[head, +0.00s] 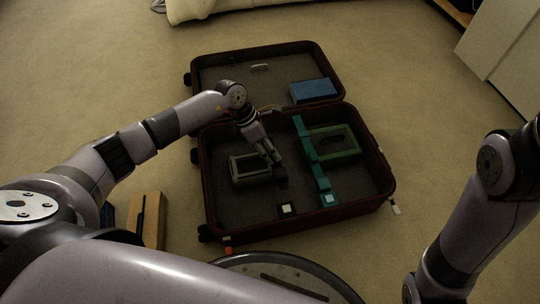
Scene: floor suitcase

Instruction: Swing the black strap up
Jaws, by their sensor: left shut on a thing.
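The open suitcase (298,237) lies on the floor with its lid half at the back. The black strap (282,184) shows as a dark band in the left part of the near half. Its end with a pale square buckle (286,209) lies near the front wall. My left gripper (276,162) reaches down into the near half and is shut on the black strap, just beside a grey box (245,170). The gripper hides part of the strap. My right arm stands at the right, with its gripper out of view.
A teal strap (315,170) runs front to back beside a green case (335,143). A blue box (313,91) lies in the lid half. A brown box (147,220) stands on the floor left of the suitcase. The carpet on the right is clear.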

